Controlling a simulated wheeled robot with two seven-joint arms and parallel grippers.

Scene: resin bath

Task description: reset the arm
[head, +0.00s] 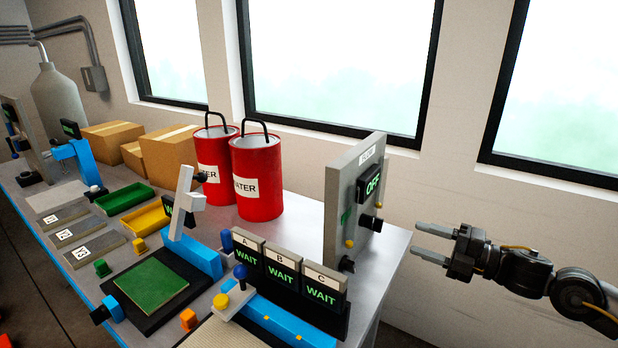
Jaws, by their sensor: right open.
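My right gripper (422,241) is at the right, beyond the bench's right end. Its two grey fingers are apart and point left toward the grey panel (344,205), with nothing between them. The panel stands upright at the bench's right end and its screen (369,183) reads OFF. A white upright arm (182,205) with a crosspiece stands by a blue block (193,253) and a green square (151,284) on a black plate. My left gripper is not in view.
Two red WATER cans (257,180) stand at the back. Three screens (282,275) labelled A, B and C read WAIT near the front. Green (123,198) and yellow (146,220) trays and cardboard boxes (168,152) fill the left. Free room surrounds my right gripper, before the wall.

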